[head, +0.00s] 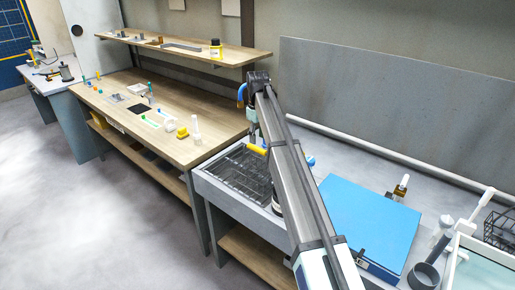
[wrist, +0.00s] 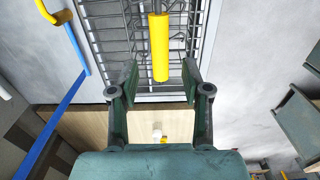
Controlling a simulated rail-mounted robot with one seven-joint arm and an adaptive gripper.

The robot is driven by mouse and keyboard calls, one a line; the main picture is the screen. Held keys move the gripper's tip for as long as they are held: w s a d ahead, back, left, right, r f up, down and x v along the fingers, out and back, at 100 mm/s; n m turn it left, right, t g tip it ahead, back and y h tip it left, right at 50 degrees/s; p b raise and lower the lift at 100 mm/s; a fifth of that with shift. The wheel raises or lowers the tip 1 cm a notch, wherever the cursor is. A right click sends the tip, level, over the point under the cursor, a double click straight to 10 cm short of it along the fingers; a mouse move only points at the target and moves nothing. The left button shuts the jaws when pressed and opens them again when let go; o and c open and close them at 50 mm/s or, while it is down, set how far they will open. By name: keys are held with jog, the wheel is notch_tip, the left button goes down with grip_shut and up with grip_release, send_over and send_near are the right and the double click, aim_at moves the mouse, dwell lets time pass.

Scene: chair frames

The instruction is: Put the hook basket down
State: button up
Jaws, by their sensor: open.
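The hook basket (head: 240,172) is a dark wire basket sitting in the grey basin of the bench, partly hidden by my arm in the head view. Its yellow handle (head: 257,149) sticks up near my gripper (head: 254,130). In the wrist view the wire basket (wrist: 112,50) fills the top, and the yellow handle (wrist: 159,45) points down the picture toward the gap between my fingertips. My gripper (wrist: 160,82) is open, one finger either side of the handle's end, with visible gaps on both sides. Nothing is held.
A blue box (head: 365,222) stands right of the basin. A wooden workbench (head: 165,105) with small parts is to the left, under a shelf (head: 185,47). A blue rod with a yellow hooked end (wrist: 68,30) lies left of the basket in the wrist view.

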jog(key=shift+r+b, duration=0.45)
jog(key=shift+r, duration=2.3)
